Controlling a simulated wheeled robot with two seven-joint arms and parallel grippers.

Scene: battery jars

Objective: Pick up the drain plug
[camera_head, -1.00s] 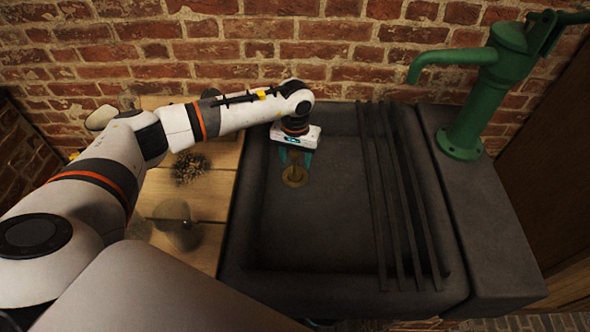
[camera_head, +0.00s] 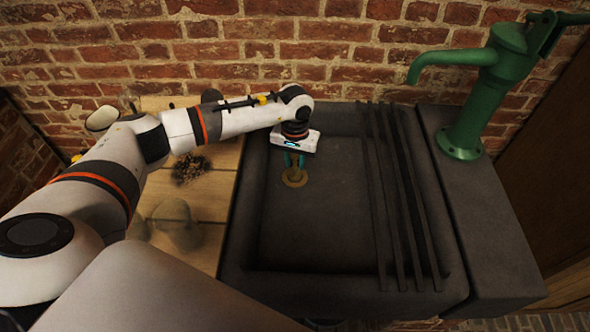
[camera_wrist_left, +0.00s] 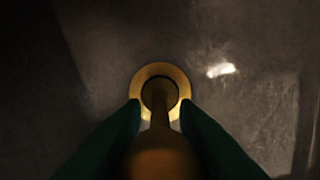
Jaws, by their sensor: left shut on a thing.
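The drain plug (camera_wrist_left: 163,152) is a brownish piece with a rounded top and a narrow stem, seen from above in the left wrist view. The brass drain ring (camera_head: 294,178) lies on the sink floor near its back left; it also shows in the left wrist view (camera_wrist_left: 172,72). My left gripper (camera_head: 295,162) points down over the ring. Its teal fingers (camera_wrist_left: 160,125) are shut on the drain plug. The plug's lower end is over or in the ring's opening; I cannot tell whether it is seated. My right gripper is not in view.
The dark stone sink (camera_head: 340,280) has raised walls and dark bars (camera_head: 408,200) along its right side. A green hand pump (camera_head: 470,120) stands at the right. A wooden counter (camera_head: 205,207) at the left holds a dark bristly thing (camera_head: 190,168) and a glassy vessel (camera_head: 178,225).

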